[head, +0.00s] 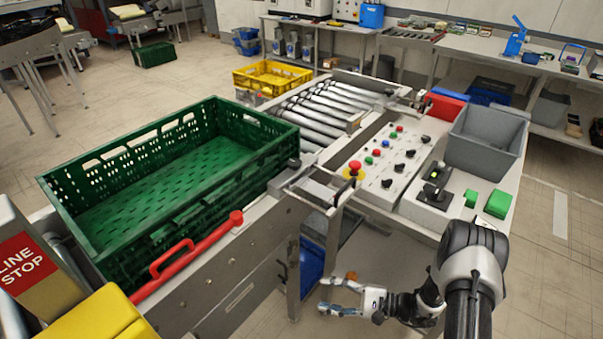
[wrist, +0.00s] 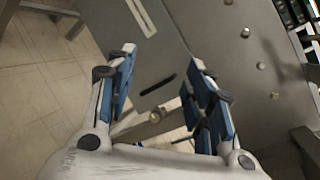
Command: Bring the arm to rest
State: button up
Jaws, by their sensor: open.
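My gripper (head: 338,297) is in front of the conveyor's side in the head view, low and below the control panel's level. Its fingers point left toward the conveyor's metal side and legs. In the wrist view my gripper (wrist: 165,88) has its two blue-padded fingers spread, with nothing between them. The grey conveyor side panel (wrist: 195,35) shows beyond the fingertips. I cannot tell the exact gap between fingers and panel.
A green crate (head: 235,170) stands on the near conveyor, beside a red handle (head: 190,255). The control panel (head: 372,185) has buttons and a joystick (head: 436,185). A grey bin (head: 485,145) and a yellow crate (head: 272,78) stand farther back. Open floor lies at right.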

jog(key=s+a+r+n+g+h, duration=0.1)
jog(key=s+r+n+g+h, duration=0.25)
jog(key=r, duration=0.75)
jog(key=s+a+r+n+g+h, duration=0.1)
jog(key=s+r+n+g+h, duration=0.3)
jog(key=r, duration=0.8)
jog(key=s+d+r+n+t+h, duration=0.2)
jog(key=s+d+r+t+h, duration=0.2)
jog(key=s+r, duration=0.2)
jog(key=s+d+r+n+t+h, duration=0.3)
jog(key=s+d+r+t+h, duration=0.1)
jog(key=s+r, duration=0.3)
jog(key=shift+s+r+h, duration=0.2)
jog(key=shift+s+h, duration=0.15)
jog(key=shift+s, duration=0.7)
jog(key=shift+c, duration=0.4)
